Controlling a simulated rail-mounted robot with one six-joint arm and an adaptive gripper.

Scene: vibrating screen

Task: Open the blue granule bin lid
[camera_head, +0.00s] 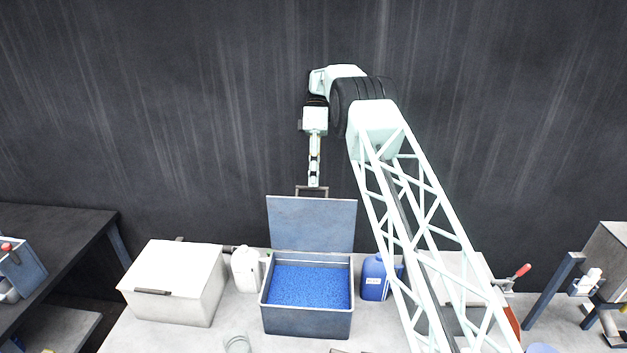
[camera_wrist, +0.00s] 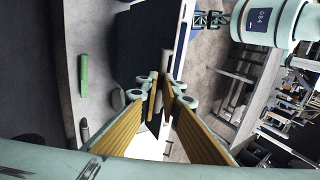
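The blue granule bin (camera_head: 307,322) stands on the bench, full of blue granules (camera_head: 308,287). Its grey-blue lid (camera_head: 311,225) is raised nearly upright at the back edge. The lid handle (camera_head: 325,190) is a dark bar at the lid's top. My gripper (camera_head: 314,184) reaches down to this handle from above. In the wrist view, my gripper's yellow-padded fingers (camera_wrist: 160,88) are close together around a grey bar (camera_wrist: 166,62), which looks like the handle. The dark blue lid (camera_wrist: 146,42) is beyond them. The exact contact is partly hidden by the fingers.
A white lidded box (camera_head: 170,305) and a white jug (camera_head: 246,268) stand left of the bin. A blue jug (camera_head: 374,278) stands close on its right. My arm crosses the bench at the right. A dark table (camera_head: 60,225) is at far left.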

